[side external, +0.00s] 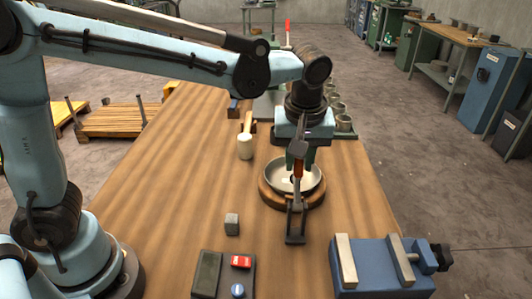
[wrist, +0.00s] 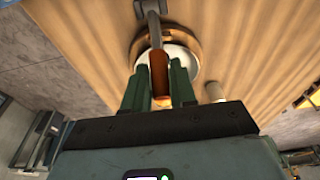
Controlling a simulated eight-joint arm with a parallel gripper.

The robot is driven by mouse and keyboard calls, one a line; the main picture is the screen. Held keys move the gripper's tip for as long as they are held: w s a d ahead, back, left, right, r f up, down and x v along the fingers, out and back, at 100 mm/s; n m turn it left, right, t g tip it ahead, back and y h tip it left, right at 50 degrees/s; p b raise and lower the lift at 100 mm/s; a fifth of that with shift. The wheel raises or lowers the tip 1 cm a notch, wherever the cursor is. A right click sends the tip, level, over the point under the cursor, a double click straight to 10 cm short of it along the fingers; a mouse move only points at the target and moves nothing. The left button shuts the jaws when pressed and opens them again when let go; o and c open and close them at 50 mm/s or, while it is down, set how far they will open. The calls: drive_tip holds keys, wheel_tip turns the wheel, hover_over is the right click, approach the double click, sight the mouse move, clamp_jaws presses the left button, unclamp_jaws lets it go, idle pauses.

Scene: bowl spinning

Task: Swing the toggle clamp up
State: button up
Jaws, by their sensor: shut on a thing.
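The toggle clamp (side external: 296,225) stands on the table at the near edge of the round wooden form, its dark metal arm rising steeply. Its orange handle (side external: 298,168) points up toward my gripper and also shows in the wrist view (wrist: 159,75). A pale metal bowl or disc (side external: 279,177) lies in the wooden ring (side external: 272,197) behind the clamp. My gripper (side external: 301,156) has green fingers and points down over the bowl. In the wrist view my gripper (wrist: 157,82) has a finger on each side of the handle and is shut on it. The fingers hide part of the bowl.
A mallet (side external: 245,146) and a small grey cube (side external: 231,223) lie left of the form. A dark panel with a red switch (side external: 241,262) and a blue knob (side external: 238,290) is in front. A blue vise (side external: 385,270) stands at front right. Several round pieces (side external: 343,122) stand behind.

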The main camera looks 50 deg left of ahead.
sight(299, 178)
drive_tip(key=shift+s+d+r+t+y, duration=0.25)
drive_tip(key=shift+s+d+t+y, duration=0.05)
drive_tip(key=shift+s+d, duration=0.15)
drive_tip(key=shift+s+d+r+t+y, duration=0.15)
drive_tip(key=shift+s+d+t+y, duration=0.15)
drive_tip(key=shift+s+d, duration=0.2)
idle(0.3)
drive_tip(key=shift+s+d+t+y, duration=0.4)
drive_tip(key=shift+s+d, duration=0.05)
